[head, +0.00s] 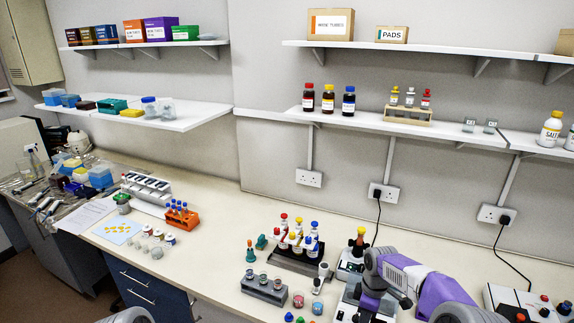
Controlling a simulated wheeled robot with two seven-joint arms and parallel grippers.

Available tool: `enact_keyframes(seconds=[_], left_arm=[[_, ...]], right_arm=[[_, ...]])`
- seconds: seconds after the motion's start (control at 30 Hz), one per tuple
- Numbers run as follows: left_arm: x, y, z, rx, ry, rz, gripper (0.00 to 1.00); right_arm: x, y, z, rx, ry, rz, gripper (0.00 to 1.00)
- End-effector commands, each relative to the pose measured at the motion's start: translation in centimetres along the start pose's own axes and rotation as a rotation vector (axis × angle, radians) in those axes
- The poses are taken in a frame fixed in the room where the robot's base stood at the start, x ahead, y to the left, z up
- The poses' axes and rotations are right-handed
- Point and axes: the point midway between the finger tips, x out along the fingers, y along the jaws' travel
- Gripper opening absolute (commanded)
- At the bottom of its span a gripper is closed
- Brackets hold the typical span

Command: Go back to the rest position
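My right arm comes in from the lower right over the bench (225,235), with its purple and white links bent downward at the wrist. The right gripper (368,304) points down over the white equipment at the front of the bench. Its fingers are too small and overlapped to tell whether they are open or shut, or whether they hold anything. A pale rounded piece, probably of my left arm, shows at the bottom edge left of centre. My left gripper is out of view.
Near the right arm stand a white device (348,268) with a yellow-topped tube, a dark rack of capped vials (288,262), a grey block (264,289) and small coloured pots (298,300). An orange tube rack (180,220) stands farther left.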

Motion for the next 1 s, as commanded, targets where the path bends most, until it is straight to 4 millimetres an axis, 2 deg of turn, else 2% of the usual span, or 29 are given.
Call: enact_keyframes(seconds=[0.03,0.27,0.37,0.47,0.5,0.6,0.7,0.83,0.9,1.0], left_arm=[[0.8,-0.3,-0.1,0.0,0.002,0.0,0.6],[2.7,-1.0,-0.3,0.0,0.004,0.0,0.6],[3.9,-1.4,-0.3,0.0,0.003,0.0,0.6],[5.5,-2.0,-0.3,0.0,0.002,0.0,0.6],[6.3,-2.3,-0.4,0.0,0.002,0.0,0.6],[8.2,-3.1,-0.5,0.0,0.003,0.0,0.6],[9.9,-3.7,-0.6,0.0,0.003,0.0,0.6],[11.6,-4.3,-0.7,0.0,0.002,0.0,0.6],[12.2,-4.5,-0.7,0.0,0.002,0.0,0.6],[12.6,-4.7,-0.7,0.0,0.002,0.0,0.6]], right_arm=[[2.1,-0.4,-0.2,0.021,0.012,-0.009,0.0],[10.1,-3.0,-1.6,0.166,0.085,-0.045,0.0],[14.5,-5.0,-2.2,0.261,0.123,-0.072,0.0],[20.1,-8.0,-2.6,0.404,0.166,-0.115,0.0],[22.6,-9.6,-2.6,0.475,0.184,-0.133,0.0],[28.2,-13.9,-2.4,0.679,0.219,-0.182,0.0],[32.5,-18.2,-1.7,0.886,0.238,-0.219,0.0],[35.8,-22.6,-0.3,1.115,0.242,-0.244,0.0],[36.8,-24.3,0.4,1.204,0.24,-0.249,0.0],[37.4,-25.7,1.1,1.289,0.238,-0.248,0.0]])
